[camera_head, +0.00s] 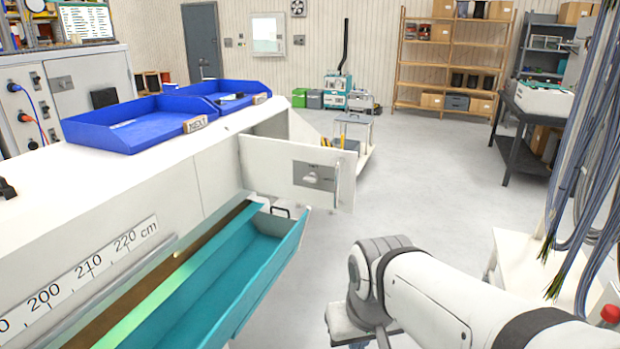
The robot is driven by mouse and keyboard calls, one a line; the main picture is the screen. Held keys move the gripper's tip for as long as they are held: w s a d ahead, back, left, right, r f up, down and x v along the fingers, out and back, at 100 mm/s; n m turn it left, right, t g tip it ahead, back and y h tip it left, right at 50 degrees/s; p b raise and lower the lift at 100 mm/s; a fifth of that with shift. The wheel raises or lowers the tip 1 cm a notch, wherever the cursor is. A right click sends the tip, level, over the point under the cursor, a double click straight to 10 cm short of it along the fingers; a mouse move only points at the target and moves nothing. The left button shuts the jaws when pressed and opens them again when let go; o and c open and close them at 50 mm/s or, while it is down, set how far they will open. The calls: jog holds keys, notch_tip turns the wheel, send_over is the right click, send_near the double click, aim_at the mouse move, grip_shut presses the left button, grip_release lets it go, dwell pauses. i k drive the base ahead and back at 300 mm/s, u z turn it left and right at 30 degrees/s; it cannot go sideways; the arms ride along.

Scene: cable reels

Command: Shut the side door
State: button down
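The side door (268,168) is a white panel on the side of the long white bench. It stands open, swung out from the bench over the floor, with a grey latch plate (314,176) and handle near its outer end. The opening (270,124) behind it shows at the bench's far end. My arm reaches in from the lower right, and its wrist is at the lower middle, to the right of and nearer than the door, apart from it in the picture. The gripper's fingers are not visible; they lie below the frame or behind the wrist.
A teal drawer or trough (225,285) sticks out from the bench front below the door. Two blue trays (140,128) rest on the bench top. A trolley (352,150) stands behind the door. Cables (590,140) hang at the right. Grey floor is clear in the middle.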

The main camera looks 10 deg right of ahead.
aim_at(270, 167)
jog(key=z, duration=0.05)
jog(key=i, duration=1)
jog(key=u, duration=0.05)
